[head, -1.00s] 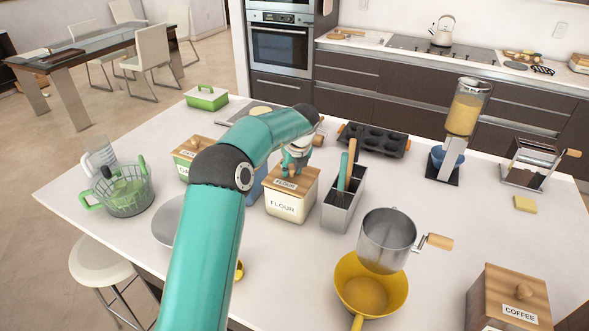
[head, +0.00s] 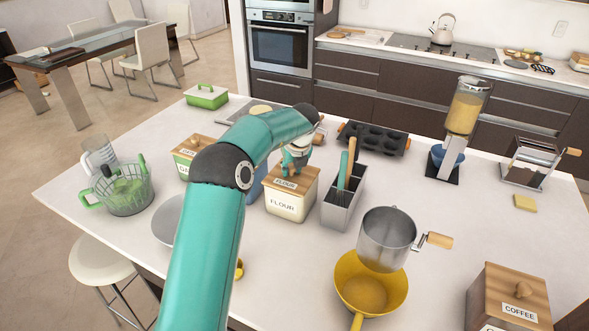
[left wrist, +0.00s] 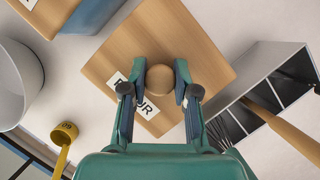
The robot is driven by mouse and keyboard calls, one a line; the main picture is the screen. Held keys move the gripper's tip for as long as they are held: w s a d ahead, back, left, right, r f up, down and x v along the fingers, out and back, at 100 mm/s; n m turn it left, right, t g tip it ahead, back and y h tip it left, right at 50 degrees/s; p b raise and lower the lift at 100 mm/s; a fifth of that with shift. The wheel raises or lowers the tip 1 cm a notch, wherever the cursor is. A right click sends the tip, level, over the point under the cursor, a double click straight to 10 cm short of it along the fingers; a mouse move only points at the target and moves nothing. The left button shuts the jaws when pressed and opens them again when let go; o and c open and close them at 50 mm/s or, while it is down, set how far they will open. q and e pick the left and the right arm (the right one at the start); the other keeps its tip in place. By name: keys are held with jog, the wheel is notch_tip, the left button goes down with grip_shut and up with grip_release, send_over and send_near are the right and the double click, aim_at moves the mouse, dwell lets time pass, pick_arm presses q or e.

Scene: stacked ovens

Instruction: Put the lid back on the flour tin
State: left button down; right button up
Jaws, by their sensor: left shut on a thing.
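The flour tin (head: 289,203) is a cream box with a FLOUR label, standing on the white island counter. Its wooden lid (head: 291,181) with a small FLOUR tag lies on top of the tin, covering its opening. In the left wrist view the lid (left wrist: 187,50) fills the middle, with its round knob (left wrist: 159,78) between my fingers. My left gripper (head: 297,160) is shut on the knob from above; it also shows in the left wrist view (left wrist: 160,85). The tin's inside is hidden under the lid. My right gripper is not in view.
A metal utensil holder (head: 343,207) stands close right of the tin. A green-labelled tin (head: 186,160) is to the left, partly behind my arm. A yellow pan (head: 370,290) and a steel sifter (head: 387,240) are in front right.

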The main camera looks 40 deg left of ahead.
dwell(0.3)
pick_arm(q)
jog(key=shift+c, duration=2.1)
grip_release()
jog(key=shift+o, duration=0.5)
jog(key=shift+s, duration=0.1)
jog(key=shift+r, duration=3.5)
grip_shut()
jog(key=shift+f, duration=0.25)
